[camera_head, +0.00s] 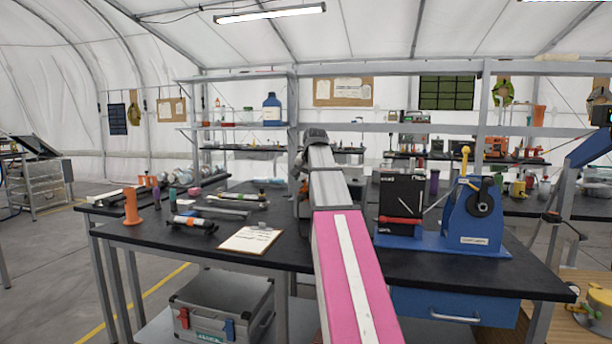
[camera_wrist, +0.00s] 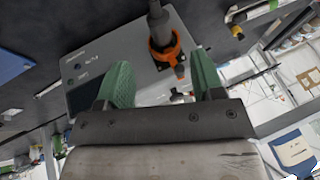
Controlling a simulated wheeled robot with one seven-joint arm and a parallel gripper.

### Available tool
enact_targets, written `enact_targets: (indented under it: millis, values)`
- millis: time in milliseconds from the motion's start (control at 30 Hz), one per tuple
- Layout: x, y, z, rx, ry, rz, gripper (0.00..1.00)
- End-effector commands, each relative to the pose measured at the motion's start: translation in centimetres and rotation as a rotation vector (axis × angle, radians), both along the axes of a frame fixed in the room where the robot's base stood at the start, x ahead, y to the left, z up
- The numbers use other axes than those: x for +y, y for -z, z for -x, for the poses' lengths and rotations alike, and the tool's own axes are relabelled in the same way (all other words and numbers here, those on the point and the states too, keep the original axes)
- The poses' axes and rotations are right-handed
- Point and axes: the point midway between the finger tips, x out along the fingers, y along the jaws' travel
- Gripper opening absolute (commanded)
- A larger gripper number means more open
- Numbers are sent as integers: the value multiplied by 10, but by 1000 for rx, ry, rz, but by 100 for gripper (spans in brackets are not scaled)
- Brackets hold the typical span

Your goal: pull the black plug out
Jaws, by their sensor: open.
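In the wrist view, a grey box-shaped device (camera_wrist: 205,28) with small printed labels and a dark panel lies beyond my gripper. A dark grey cylindrical piece (camera_wrist: 157,25), which looks like the black plug, sits in an orange ring (camera_wrist: 164,52) on the device. My gripper (camera_wrist: 160,66) has two green fingers spread apart, with the orange ring beyond the gap between them. Nothing is held between the fingers. A small shiny part (camera_wrist: 178,96) shows between them, too small to make out. In the head view my arm hides the fingers and most of the device.
The black bench (camera_head: 275,225) carries a clipboard (camera_head: 250,239) and an orange holder (camera_head: 132,206) on the left. A blue machine (camera_head: 472,215) with a yellow-knobbed lever stands on the right. Shelves (camera_head: 240,127) run behind. A grey case (camera_head: 222,305) sits below the bench.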

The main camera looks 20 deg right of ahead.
Motion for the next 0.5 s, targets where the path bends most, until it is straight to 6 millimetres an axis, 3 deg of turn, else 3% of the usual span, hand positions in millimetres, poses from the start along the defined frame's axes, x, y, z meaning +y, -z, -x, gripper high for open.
enact_targets:
  millis: [300,500]
  values:
    - [1,47,-26,1,0,0,61]
    - [1,67,-36,1,-1,1,61]
